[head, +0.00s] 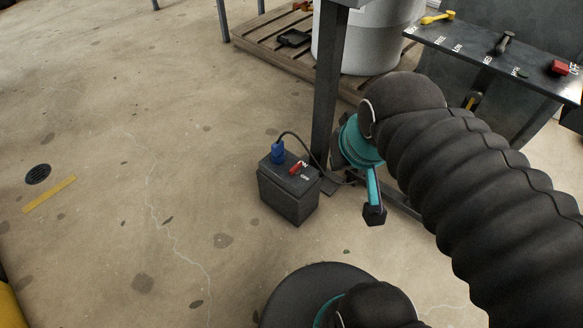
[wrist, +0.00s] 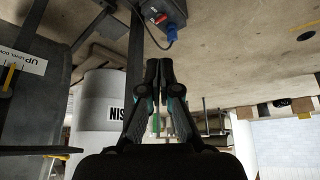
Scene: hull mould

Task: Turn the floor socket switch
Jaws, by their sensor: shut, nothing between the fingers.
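The floor socket is a dark grey box (head: 288,205) on the concrete floor, left of my arm in the head view. Its red switch handle (head: 297,168) is on the top face beside white markings. A blue plug (head: 277,153) with a black cable stands at the top's left edge. In the wrist view, which is upside down, the box (wrist: 148,11), red switch (wrist: 160,18) and blue plug (wrist: 172,32) show at the top edge. My gripper (wrist: 158,66) is shut and empty, apart from the socket.
A steel post (head: 328,90) rises just behind the socket. A white barrel (head: 365,45) stands on a wooden pallet (head: 262,40). A dark shelf with tools (head: 480,60) is at upper right. The floor left of the socket is open, with a drain (head: 38,174) and yellow strip (head: 49,194).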

